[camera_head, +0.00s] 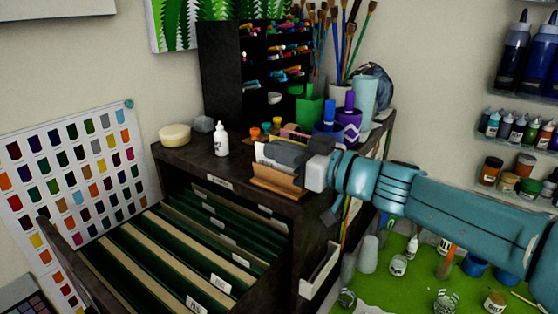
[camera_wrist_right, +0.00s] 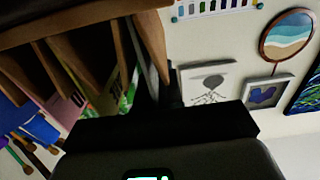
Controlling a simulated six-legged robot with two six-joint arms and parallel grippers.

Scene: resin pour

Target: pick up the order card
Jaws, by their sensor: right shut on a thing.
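A small wooden card holder (camera_head: 277,184) stands on the front right corner of the dark cabinet top, with cards in it. My right gripper (camera_head: 287,154) reaches in from the right and is at the holder, its dark fingers over the cards. It is shut on a thin card, taken to be the order card, which shows nearly edge-on beside the wood in the right wrist view (camera_wrist_right: 148,62). Its face and print are hidden. In that view a pink card (camera_wrist_right: 66,108) and a green card (camera_wrist_right: 105,100) sit in the holder's slots. My left gripper is not in view.
An open drawer of green hanging files (camera_head: 170,255) lies below the holder. A white glue bottle (camera_head: 221,141), a purple bottle (camera_head: 349,122) and a dark marker rack (camera_head: 228,75) stand nearby. A green mat (camera_head: 400,280) with cups is at lower right.

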